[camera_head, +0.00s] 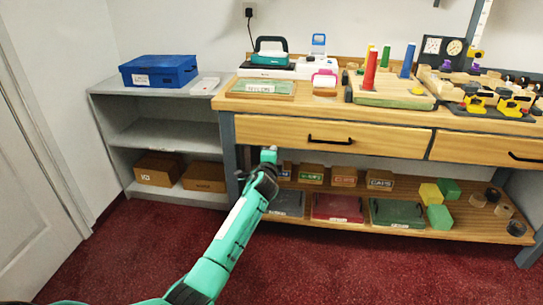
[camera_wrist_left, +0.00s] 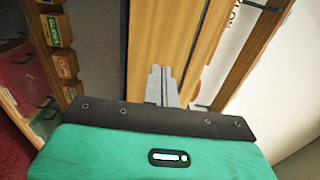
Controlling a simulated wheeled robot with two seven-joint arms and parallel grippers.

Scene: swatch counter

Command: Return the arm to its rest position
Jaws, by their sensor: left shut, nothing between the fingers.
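My left arm (camera_head: 230,235), teal and black, comes in from the bottom left in the head view. Its gripper (camera_head: 268,152) is in front of the counter's left end, beside the drawer front and left table leg. In the left wrist view the left gripper (camera_wrist_left: 161,84) shows its two grey fingers together, with nothing between them. The wooden drawer front (camera_wrist_left: 160,35) fills the middle behind the fingers. My right gripper does not show in either view.
The wooden counter (camera_head: 330,106) holds a tray, pegs and yellow-black items. Its lower shelf (camera_head: 340,229) carries small labelled boxes and coloured trays. A grey shelf (camera_head: 140,133) with a blue box (camera_head: 158,71) stands left. Red floor (camera_head: 330,275) in front is clear.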

